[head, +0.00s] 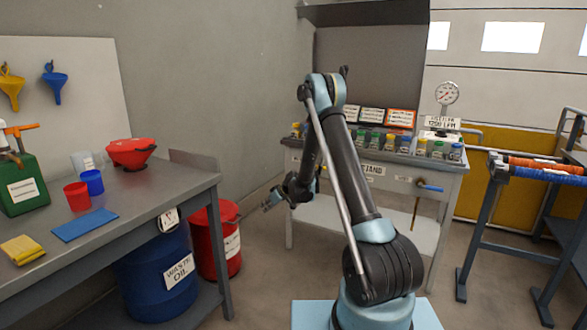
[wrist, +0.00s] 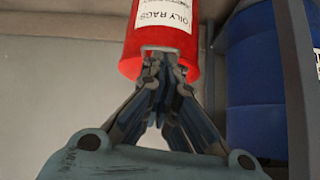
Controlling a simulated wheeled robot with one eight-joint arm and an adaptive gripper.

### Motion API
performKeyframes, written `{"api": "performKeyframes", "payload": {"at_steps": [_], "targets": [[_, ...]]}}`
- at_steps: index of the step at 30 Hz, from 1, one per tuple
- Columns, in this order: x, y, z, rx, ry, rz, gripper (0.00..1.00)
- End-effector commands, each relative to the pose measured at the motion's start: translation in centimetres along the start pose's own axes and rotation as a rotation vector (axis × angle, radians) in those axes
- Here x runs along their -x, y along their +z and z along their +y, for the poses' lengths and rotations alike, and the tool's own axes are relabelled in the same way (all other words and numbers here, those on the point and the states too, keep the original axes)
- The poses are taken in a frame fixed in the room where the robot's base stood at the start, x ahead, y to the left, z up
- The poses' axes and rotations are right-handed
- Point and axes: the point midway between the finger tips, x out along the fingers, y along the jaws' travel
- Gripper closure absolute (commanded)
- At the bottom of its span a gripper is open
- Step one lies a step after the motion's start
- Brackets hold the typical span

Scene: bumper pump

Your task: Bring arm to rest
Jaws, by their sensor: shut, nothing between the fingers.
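My arm rises from its base at the bottom centre of the head view, bends at the top and reaches down and away to the left. My gripper (head: 272,202) hangs in the air in front of the test stand's left side, right of the red bin. In the wrist view my gripper (wrist: 160,62) shows its fingertips together with nothing between them.
A grey workbench (head: 150,190) with cups, funnels and a green can stands left. The blue waste oil drum (head: 160,275) and red bin (head: 228,238) stand below and beside it. The test stand (head: 375,170) is behind my arm, and a rack (head: 490,215) is right.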

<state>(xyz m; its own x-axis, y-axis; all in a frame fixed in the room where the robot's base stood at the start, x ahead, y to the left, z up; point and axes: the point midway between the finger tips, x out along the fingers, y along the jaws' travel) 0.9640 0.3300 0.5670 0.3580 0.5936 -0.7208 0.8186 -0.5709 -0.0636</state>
Motion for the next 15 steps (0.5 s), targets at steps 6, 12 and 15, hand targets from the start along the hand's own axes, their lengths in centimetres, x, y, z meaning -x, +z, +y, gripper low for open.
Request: {"api": "performKeyframes", "payload": {"at_steps": [6,12,15], "targets": [[6.6,-1.3,-0.2,-0.056,0.025,-0.046,1.00],[12.3,-1.7,-0.8,-0.110,0.050,-0.087,1.00],[15.1,-1.7,-1.2,-0.137,0.063,-0.108,1.00]]}}
